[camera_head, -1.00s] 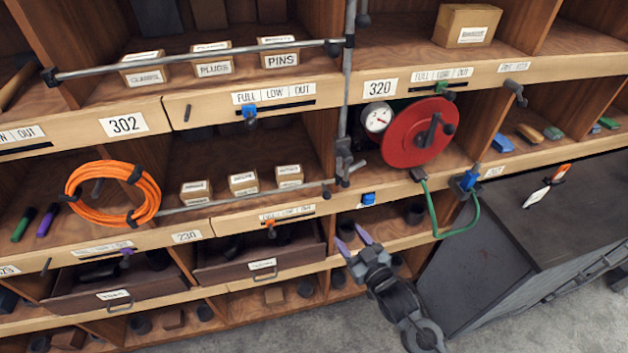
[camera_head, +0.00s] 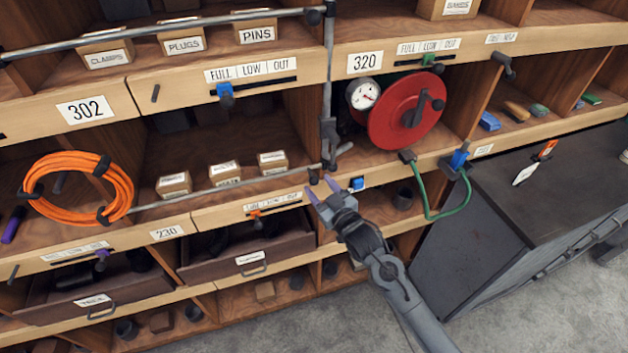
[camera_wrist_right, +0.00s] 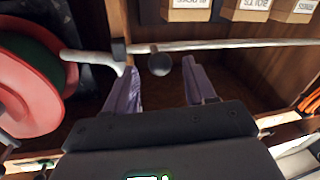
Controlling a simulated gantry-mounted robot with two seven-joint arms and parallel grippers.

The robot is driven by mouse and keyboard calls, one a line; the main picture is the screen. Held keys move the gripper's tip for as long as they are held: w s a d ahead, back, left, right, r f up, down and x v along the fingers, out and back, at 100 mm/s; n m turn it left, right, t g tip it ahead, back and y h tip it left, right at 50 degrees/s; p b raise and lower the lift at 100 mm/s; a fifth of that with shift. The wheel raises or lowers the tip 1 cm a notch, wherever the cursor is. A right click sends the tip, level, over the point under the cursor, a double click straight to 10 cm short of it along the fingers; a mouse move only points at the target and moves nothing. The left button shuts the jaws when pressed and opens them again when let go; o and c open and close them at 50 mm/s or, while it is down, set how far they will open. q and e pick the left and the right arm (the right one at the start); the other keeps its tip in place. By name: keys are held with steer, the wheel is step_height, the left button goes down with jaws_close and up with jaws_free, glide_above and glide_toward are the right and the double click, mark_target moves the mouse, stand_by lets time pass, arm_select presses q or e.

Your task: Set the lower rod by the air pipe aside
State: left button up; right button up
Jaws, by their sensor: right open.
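The lower rod (camera_head: 225,187) is a thin grey bar running across the front of the middle shelf, with its right end beside the upright grey air pipe (camera_head: 328,95). In the right wrist view the rod (camera_wrist_right: 240,44) crosses beyond my fingers, and a dark round knob (camera_wrist_right: 159,64) shows between them. My right gripper (camera_head: 319,187) is open and empty, just below the rod's right end. It also shows in the wrist view (camera_wrist_right: 163,88), with its two purple-grey fingers apart. I see no contact with the rod. My left gripper is not in view.
A red reel (camera_head: 395,110) with a gauge (camera_head: 364,93) sits right of the pipe. A green hose (camera_head: 440,215) hangs below it. Small labelled boxes (camera_head: 225,173) stand behind the rod. An orange hose coil (camera_head: 80,185) hangs left. A dark cabinet (camera_head: 520,215) stands at right.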

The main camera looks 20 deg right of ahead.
mark_target(317, 184)
steer(key=shift+w+a, duration=0.15)
steer(key=shift+w, duration=0.75)
steer(key=shift+w+a, duration=0.15)
steer(key=shift+w, duration=0.7)
jaws_close()
